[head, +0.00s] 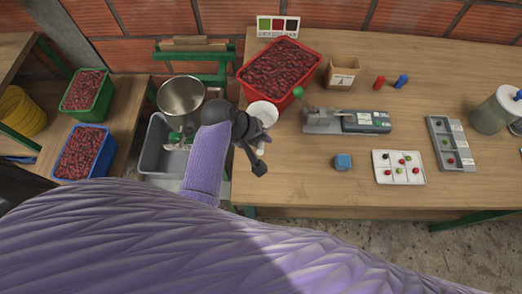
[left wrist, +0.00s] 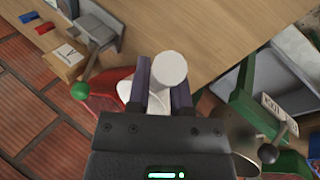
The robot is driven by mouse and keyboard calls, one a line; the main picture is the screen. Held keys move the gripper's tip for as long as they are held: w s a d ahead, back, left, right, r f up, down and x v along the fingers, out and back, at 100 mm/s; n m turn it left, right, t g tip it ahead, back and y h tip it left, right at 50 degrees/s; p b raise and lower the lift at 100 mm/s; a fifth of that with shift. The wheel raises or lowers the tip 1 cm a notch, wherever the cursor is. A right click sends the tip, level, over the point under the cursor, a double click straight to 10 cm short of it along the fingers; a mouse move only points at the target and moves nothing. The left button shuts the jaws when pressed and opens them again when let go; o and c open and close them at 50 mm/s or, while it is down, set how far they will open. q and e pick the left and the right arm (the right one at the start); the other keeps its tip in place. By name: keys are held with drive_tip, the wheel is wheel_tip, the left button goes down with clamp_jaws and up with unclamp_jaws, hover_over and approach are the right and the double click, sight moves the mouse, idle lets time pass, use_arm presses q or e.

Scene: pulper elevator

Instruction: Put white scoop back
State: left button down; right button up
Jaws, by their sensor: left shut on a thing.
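The white scoop is held in my left gripper (head: 258,150), whose fingers are shut on it. In the head view its round white bowl (head: 264,111) shows just beyond the gripper, at the near edge of the red crate (head: 246,88) of dark red cherries. In the left wrist view a white cylindrical part (left wrist: 170,67) of the scoop stands between the two fingers (left wrist: 160,90). The gripper hides part of the scoop. I cannot tell whether the scoop touches the table or the crate. My right gripper is not in view.
The metal pulper hopper (head: 181,95) and grey tub (head: 152,155) are left.

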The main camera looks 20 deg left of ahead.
use_arm(q)
wheel_tip(320, 180, down, 7)
drive_tip(key=b, duration=0.3)
drive_tip(key=shift+f, duration=0.2)
drive_tip(key=shift+r, duration=0.15)
drive_tip(key=shift+f, duration=0.2)
drive_tip(key=c, duration=0.5)
unclamp_jaws()
drive_tip(key=shift+c, duration=0.2)
drive_tip(key=shift+r, duration=0.25)
drive_tip(key=p+v, duration=0.6)
drive_tip(key=v, duration=0.6)
